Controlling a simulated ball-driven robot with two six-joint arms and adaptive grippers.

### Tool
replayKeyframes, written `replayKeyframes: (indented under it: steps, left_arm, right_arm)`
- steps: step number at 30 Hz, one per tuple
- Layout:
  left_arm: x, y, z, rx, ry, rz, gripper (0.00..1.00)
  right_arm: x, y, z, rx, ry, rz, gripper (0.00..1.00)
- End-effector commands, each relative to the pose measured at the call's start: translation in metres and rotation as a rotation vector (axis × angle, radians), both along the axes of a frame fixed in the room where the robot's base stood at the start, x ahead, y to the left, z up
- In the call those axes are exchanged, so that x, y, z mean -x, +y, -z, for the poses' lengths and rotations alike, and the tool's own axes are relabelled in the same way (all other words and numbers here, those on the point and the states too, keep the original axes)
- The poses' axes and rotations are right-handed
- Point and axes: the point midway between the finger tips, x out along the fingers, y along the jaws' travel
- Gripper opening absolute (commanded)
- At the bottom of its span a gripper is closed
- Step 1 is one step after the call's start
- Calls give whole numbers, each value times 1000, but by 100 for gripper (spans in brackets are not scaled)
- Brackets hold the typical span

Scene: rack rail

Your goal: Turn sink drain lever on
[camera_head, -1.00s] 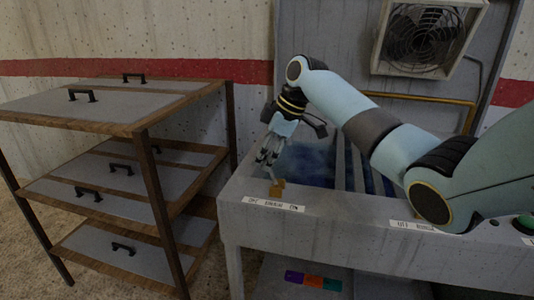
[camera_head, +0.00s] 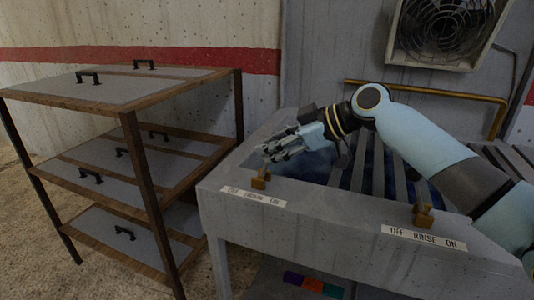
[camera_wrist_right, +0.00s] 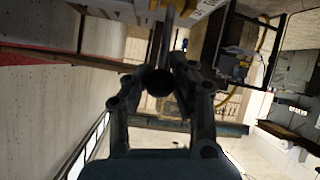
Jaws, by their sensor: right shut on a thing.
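The drain lever (camera_head: 261,180) has a brass-coloured base on the sink's front rim, above a label (camera_head: 253,196) reading OFF DRAIN ON, with ON at the right. My right gripper (camera_head: 268,154) is just above this base, its fingers pointing left. In the right wrist view the gripper (camera_wrist_right: 160,80) is shut on the lever's grey rod (camera_wrist_right: 170,28), which ends in a dark round knob between the fingers. The fingers hide the lever's upper part in the head view, so its exact tilt is hard to tell. My left gripper is not in view.
A second brass lever (camera_head: 423,215), labelled OFF RINSE ON, stands further right on the sink rim (camera_head: 330,208). A wooden shelf unit (camera_head: 125,105) with grey panels stands to the left. A fan (camera_head: 440,25) and a yellow pipe (camera_head: 420,91) are at the back.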

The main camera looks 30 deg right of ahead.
Motion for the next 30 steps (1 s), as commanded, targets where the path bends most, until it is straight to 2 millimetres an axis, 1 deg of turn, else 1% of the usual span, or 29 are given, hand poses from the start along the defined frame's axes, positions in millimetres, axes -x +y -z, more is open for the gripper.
replayKeyframes:
  steps: [1,10,23,24,30]
  left_arm:
    - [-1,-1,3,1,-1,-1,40]
    - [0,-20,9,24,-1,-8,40]
    - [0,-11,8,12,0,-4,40]
    - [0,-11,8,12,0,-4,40]
    - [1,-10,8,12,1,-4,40]
  right_arm:
    - [3,-4,6,12,6,1,0]
    - [6,-7,7,11,8,1,0]
    - [7,-8,7,12,11,1,0]
    - [7,-8,7,12,11,1,22]
    - [6,-7,7,9,9,1,48]
